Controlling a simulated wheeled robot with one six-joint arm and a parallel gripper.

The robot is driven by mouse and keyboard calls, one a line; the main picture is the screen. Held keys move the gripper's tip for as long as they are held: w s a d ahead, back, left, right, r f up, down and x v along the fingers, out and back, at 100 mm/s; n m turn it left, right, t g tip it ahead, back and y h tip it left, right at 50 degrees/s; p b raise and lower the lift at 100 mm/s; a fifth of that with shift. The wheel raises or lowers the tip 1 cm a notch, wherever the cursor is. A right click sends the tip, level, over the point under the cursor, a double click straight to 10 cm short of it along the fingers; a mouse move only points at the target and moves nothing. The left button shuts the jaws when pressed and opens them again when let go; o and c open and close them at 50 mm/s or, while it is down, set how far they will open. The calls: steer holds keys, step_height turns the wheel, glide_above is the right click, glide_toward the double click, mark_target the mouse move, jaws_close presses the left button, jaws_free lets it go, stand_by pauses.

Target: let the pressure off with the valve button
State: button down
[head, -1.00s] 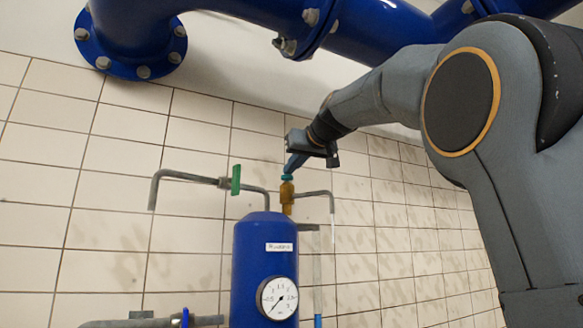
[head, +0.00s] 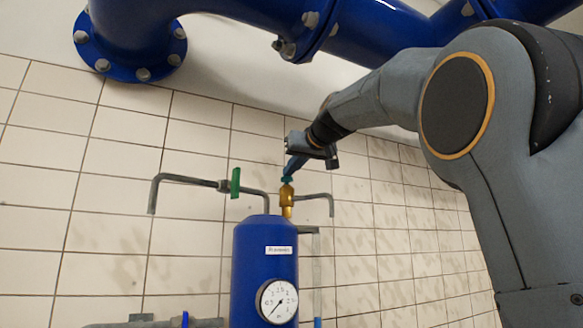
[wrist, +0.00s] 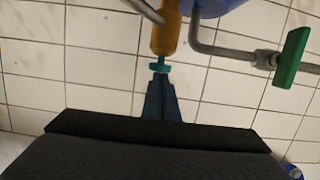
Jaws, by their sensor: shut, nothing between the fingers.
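The relief valve is a brass body (head: 286,197) with a small teal button (head: 287,180) on top. It stands on the blue tank (head: 264,262). My gripper (head: 289,173) is shut and empty, its blue fingers slanting down to the button. In the wrist view the shut fingertips (wrist: 160,76) meet the teal button (wrist: 159,67), with the brass body (wrist: 166,35) beyond it. They appear to touch the button; how far it is pressed I cannot tell. The round gauge (head: 277,301) on the tank has its needle pointing to the lower left.
A grey pipe with a green handle (head: 236,182) runs left of the valve. A bent outlet pipe (head: 318,196) is on its right. Large blue pipes (head: 360,42) cross overhead. The tiled wall (head: 110,225) stands behind.

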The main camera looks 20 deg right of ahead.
steer(key=s+d+r+b, duration=0.1)
steer(key=s+r, duration=0.4)
steer(key=s, duration=0.5)
steer(key=shift+d+r+b, duration=0.4)
steer(key=shift+b, duration=0.1)
steer(key=shift+r, duration=0.1)
stand_by(1.5)
steer(key=shift+w+d+r+b, duration=0.1)
steer(key=shift+d+r+b, duration=0.1)
steer(key=shift+r, duration=0.3)
steer(key=shift+w+d+r+b, duration=0.1)
steer(key=shift+r+b, duration=0.1)
steer(key=shift+r, duration=0.3)
